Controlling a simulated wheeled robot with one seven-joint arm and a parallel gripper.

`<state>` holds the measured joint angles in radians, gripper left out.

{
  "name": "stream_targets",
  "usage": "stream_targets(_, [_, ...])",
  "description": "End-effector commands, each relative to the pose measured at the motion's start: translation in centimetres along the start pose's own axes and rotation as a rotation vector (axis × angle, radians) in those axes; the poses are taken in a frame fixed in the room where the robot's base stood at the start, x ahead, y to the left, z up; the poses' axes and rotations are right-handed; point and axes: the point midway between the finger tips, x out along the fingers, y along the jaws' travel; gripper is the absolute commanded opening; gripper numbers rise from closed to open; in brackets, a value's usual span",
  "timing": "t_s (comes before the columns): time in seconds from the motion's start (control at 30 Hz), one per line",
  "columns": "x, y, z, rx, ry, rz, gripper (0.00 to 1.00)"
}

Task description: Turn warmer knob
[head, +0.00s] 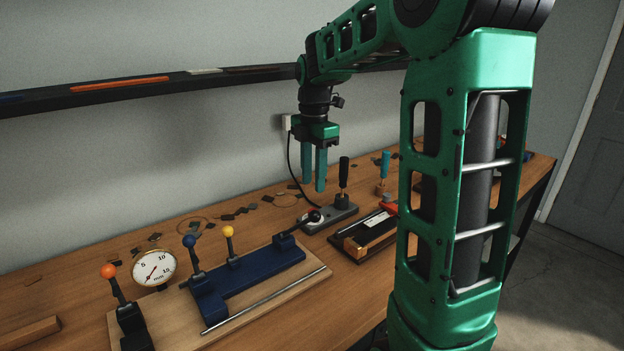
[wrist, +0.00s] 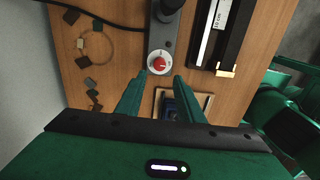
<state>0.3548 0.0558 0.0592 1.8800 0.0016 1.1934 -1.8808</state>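The warmer (head: 338,214) is a long grey base on the wooden table, with a dark-handled tool (head: 343,172) standing at its far end. Its knob (head: 313,215) is red with a white dial around it, at the near left end. In the wrist view the knob (wrist: 159,63) shows whole, just beyond my fingertips, with a white pointer mark on it. My gripper (head: 314,187) points down above the warmer, with its green fingers apart and nothing between them. In the wrist view my gripper (wrist: 160,76) has one finger on each side below the knob. It is not touching the knob.
A blue press fixture (head: 245,275) with upright ball-topped levers and a dial gauge (head: 154,268) stand left of the warmer. A black tray (head: 364,236) lies to its right. A dark cable (head: 291,165) runs from the wall. Small dark tags (head: 240,212) lie behind. A shelf (head: 150,92) runs along the wall.

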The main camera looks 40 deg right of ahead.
Motion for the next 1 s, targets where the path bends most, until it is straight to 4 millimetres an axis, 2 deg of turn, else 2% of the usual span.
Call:
stream_targets(0.27, [1.7,0.2,0.1,-0.024,0.002,-0.002,0.34])
stream_targets(0.83, [9.0,0.1,0.1,-0.021,0.002,-0.003,0.34])
stream_targets(0.87, [9.1,0.2,0.1,-0.021,0.001,-0.001,0.32])
stream_targets(0.93, [9.0,0.2,0.1,-0.021,0.001,0.001,0.15])
stream_targets(0.97, [8.9,0.2,0.1,-0.021,0.001,0.001,0.11])
stream_targets(1.0, [8.9,0.2,0.1,-0.021,0.001,0.001,0.11])
